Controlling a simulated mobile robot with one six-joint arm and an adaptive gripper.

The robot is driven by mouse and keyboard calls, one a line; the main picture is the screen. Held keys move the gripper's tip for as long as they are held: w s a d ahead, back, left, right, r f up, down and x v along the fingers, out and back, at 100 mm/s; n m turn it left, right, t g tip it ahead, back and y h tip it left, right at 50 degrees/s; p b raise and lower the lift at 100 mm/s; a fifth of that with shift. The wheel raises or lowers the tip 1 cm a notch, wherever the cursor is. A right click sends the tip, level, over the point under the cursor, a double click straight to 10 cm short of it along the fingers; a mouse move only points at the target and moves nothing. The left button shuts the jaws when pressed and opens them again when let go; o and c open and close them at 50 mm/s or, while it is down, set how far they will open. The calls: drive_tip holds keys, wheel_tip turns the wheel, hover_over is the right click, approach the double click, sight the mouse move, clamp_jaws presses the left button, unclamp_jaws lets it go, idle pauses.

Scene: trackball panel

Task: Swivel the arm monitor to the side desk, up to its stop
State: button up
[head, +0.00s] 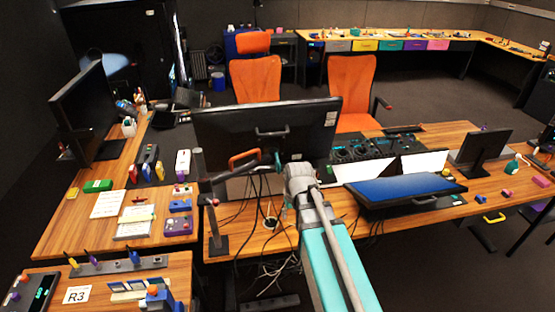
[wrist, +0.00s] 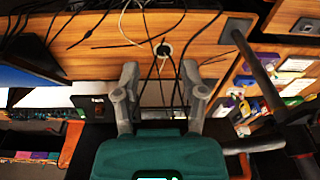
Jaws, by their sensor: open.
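The side desk (head: 60,225) lies left of the post. My gripper (head: 298,172) is just below the monitor's lower edge, right of the orange handle. In the wrist view its two grey fingers (wrist: 163,95) are spread with nothing between them. The post (wrist: 252,62) shows at right there.
Loose cables (head: 265,215) hang around a desk hole below my gripper. A tilted blue-screened panel (head: 405,188) and a small monitor (head: 482,150) stand to the right. Another monitor (head: 82,105) stands on the side desk. Orange chairs (head: 352,85) are behind the desk.

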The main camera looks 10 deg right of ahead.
sight(279, 168)
drive_tip(key=w+d+r+n+t+p, duration=0.1)
drive_tip(key=w+r+t+p, duration=0.1)
drive_tip(key=w+r+p, duration=1)
drive_tip(key=w+r, duration=0.3)
drive_tip(key=shift+w+t+y, duration=0.3)
drive_tip(key=shift+w+t, duration=0.05)
drive_tip(key=shift+t, duration=0.05)
drive_tip(key=b+x, duration=1.2)
drive_tip(key=x, duration=0.1)
drive_tip(key=shift+w+f, duration=0.1)
drive_tip(key=shift+f, duration=0.2)
clamp_jaws()
idle(0.3)
